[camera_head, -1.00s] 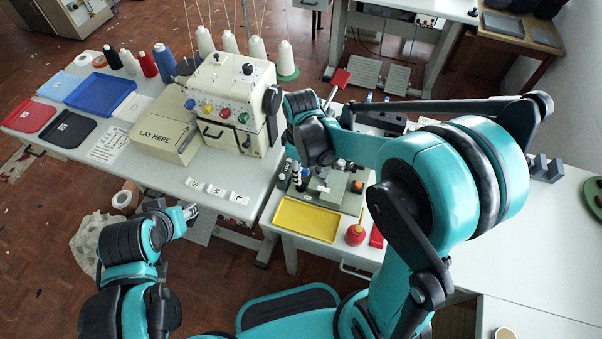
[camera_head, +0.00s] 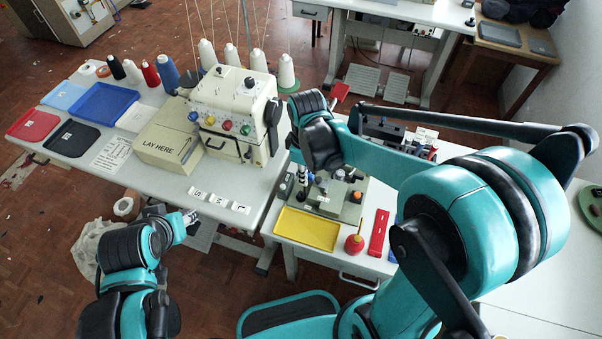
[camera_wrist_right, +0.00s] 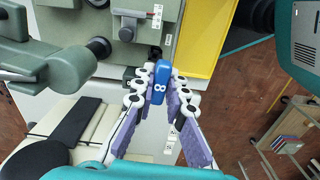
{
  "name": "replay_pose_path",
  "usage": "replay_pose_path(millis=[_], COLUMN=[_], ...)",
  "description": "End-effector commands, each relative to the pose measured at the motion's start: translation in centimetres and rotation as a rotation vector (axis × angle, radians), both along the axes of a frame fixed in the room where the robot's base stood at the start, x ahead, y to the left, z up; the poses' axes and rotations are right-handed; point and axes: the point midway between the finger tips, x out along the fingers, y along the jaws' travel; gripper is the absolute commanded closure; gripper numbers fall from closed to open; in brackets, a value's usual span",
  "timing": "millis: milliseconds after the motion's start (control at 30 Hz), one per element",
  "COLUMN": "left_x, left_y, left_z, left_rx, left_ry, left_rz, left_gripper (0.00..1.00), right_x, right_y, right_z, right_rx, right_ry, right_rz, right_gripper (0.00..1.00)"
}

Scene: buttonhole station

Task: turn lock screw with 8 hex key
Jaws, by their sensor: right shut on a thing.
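A blue hex key handle marked 8 (camera_wrist_right: 159,88) stands between the fingertips of my right gripper (camera_wrist_right: 160,82) in the right wrist view. The gripper is shut on it. The key's far end is hidden by the handle and fingers, beside a grey-green fixture (camera_wrist_right: 146,32). In the head view this fixture (camera_head: 350,205) is on the side table, partly behind my right wrist. I cannot make out the lock screw. My left gripper (camera_head: 190,217) is low at the front edge of the sewing table, too small to tell its opening.
A yellow tray (camera_head: 307,229), a red-based oil bottle (camera_head: 355,243) and a red holder (camera_head: 379,232) stand near the fixture. The cream sewing machine (camera_head: 232,110) is close left of my right wrist. In the wrist view, a dark knob on a grey arm (camera_wrist_right: 99,48) is left of the fingers.

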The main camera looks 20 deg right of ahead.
Motion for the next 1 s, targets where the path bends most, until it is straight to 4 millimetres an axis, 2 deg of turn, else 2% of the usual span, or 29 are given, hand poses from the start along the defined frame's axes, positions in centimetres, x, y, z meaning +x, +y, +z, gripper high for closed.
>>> replay_pose_path(millis=[33, 200, 400, 600, 1000], left_x=[0.0, 0.0, 0.0, 0.0, 0.0], left_y=[0.0, 0.0, 0.0, 0.0, 0.0], left_z=[0.8, 2.2, 3.3, 4.1, 7.2], left_rx=[0.0, 0.0, 0.0, 0.0, 0.0], left_ry=[0.0, 0.0, 0.0, 0.0, 0.0], left_rz=[0.0, 0.0, 0.0, 0.0, 0.0], left_gripper=[0.6, 0.6, 0.6, 0.6, 0.6], right_x=[-1.3, -4.9, -7.8, -8.9, -9.0], right_y=[-0.6, -2.3, -3.6, -4.2, -4.2], right_z=[1.1, 3.5, 5.3, 6.4, 9.8], right_rx=[0.0, 0.0, 0.0, 0.0, 0.0], right_ry=[0.0, 0.0, 0.0, 0.0, 0.0], right_rz=[-0.003, -0.002, -0.001, 0.0, 0.001], right_gripper=[1.0, 1.0, 1.0, 1.0, 1.0])
